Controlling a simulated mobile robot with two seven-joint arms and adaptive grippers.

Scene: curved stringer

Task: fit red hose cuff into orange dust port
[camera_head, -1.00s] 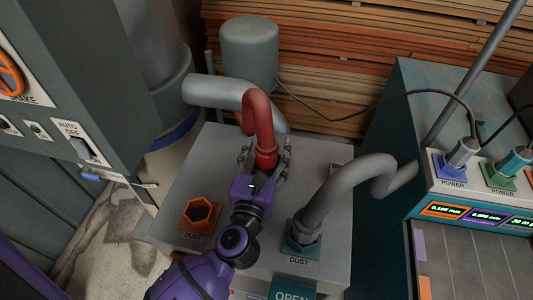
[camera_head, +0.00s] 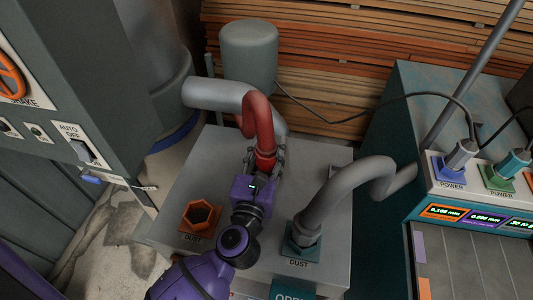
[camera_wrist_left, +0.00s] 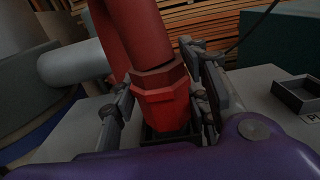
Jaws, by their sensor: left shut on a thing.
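The red hose cuff (camera_head: 265,160) is at the lower end of a red curved hose, near the back middle of the grey box top. My left gripper (camera_head: 265,153) is shut on the cuff, one finger on each side. In the left wrist view, the cuff (camera_wrist_left: 163,103) stands nearly upright between the fingers, and its lower end meets a dark square fitting (camera_wrist_left: 150,134). I cannot tell how deep it sits. The orange dust port (camera_head: 200,215) is a hexagonal open socket, empty, to the left and nearer, apart from the cuff. My right gripper is not in view.
A grey hose (camera_head: 345,185) rises from a teal dust port (camera_head: 302,241) right of my arm. A light grey pipe (camera_head: 215,93) and a grey cylinder (camera_head: 249,52) stand behind. A machine panel (camera_head: 75,110) is at left. The box top (camera_head: 190,180) is bare behind the orange port.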

